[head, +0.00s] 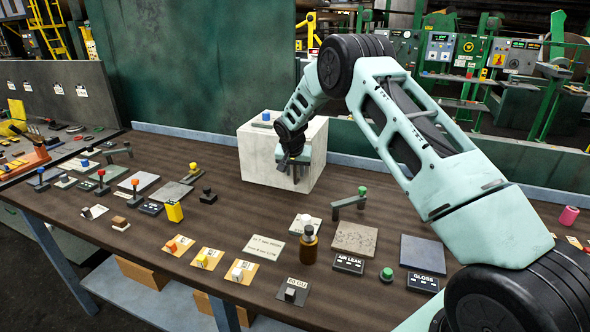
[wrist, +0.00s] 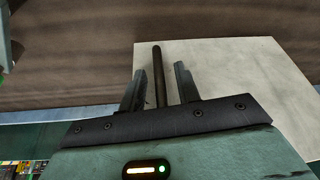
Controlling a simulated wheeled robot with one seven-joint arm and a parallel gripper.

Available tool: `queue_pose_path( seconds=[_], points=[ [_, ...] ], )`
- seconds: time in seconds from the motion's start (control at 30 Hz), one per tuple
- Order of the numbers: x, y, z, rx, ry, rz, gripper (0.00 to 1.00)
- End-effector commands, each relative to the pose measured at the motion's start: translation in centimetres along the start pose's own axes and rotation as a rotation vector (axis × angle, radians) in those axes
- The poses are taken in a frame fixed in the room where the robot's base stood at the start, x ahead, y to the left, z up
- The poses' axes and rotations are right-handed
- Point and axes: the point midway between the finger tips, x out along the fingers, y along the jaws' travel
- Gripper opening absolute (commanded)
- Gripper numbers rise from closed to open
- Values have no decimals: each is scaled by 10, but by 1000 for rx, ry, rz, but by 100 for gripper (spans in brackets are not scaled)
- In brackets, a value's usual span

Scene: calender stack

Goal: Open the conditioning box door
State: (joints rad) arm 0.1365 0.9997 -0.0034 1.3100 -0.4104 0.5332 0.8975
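The conditioning box (head: 256,160) is a pale, whitish block standing at the back of the bench. Its front face looks closed. It also shows in the wrist view (wrist: 245,85) as a pale panel. A dark bar handle (wrist: 157,72) lies between my fingers in the wrist view. My gripper (head: 294,172) is at the front face of the box in the head view and covers part of it. In the wrist view my gripper (wrist: 160,85) is open, with one finger on each side of the handle and gaps visible beside it.
A small blue-topped part (head: 265,117) sits on top of the box. In front stand a green-knobbed lever (head: 350,202), a brown bottle (head: 308,246) and grey plates (head: 355,238). Many small knobs and cards fill the left of the bench (head: 225,215).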

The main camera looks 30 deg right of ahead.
Motion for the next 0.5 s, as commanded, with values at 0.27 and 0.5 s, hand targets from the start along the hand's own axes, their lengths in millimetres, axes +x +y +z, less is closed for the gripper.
queue_pose_path(
  seconds=[0.27, 0.5],
  points=[
    [0, 0, 0, 0, 0, 0, 2],
    [-1, 0, 1, 3, 0, 1, 0]
  ],
)
